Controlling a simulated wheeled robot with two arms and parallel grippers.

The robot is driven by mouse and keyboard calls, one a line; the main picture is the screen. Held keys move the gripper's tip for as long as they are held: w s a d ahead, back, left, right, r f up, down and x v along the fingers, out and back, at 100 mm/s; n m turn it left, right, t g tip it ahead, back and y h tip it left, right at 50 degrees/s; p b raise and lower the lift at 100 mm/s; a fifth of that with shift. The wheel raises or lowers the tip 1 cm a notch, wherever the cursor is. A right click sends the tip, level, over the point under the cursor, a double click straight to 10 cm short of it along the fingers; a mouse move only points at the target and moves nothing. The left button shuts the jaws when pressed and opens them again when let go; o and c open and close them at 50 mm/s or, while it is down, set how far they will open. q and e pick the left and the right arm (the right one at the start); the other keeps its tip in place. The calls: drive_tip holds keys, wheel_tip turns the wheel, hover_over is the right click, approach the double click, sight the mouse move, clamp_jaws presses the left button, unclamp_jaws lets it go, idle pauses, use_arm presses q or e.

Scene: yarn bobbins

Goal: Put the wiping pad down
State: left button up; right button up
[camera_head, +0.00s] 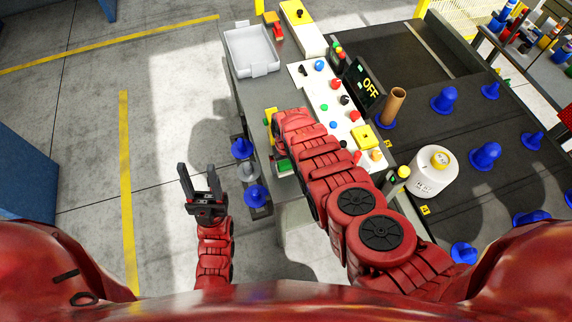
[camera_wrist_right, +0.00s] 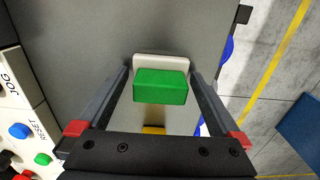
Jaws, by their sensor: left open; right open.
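The wiping pad, a green block on a white base, shows in the right wrist view (camera_wrist_right: 160,86). It appears to rest on the grey tabletop (camera_wrist_right: 85,35), between the spread fingers of my right gripper (camera_wrist_right: 160,74). The fingers stand apart from its sides. In the head view part of the green pad (camera_head: 284,165) shows beside my right arm, which hides most of that gripper. My left gripper (camera_head: 196,170) is open and empty over the floor, left of the table.
A white control panel (camera_head: 322,92) with coloured buttons borders the pad's spot. A grey tray (camera_head: 232,58) lies at the table's far end. Blue bobbin holders (camera_head: 242,147) stick out at the table's left edge. A white canister (camera_head: 432,178) stands right.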

sight(286, 162)
wheel_tip(286, 162, up, 3)
drive_tip(key=shift+f+p, duration=0.1)
drive_tip(key=shift+p, duration=0.6)
drive_tip(key=shift+w+r, duration=0.15)
drive_tip(key=shift+r, duration=0.2)
wheel_tip(286, 162, up, 8)
drive_tip(key=shift+f+b, duration=0.25)
drive_tip(key=shift+b, duration=1)
drive_tip(key=shift+r, duration=0.4)
drive_tip(key=shift+s, duration=0.2)
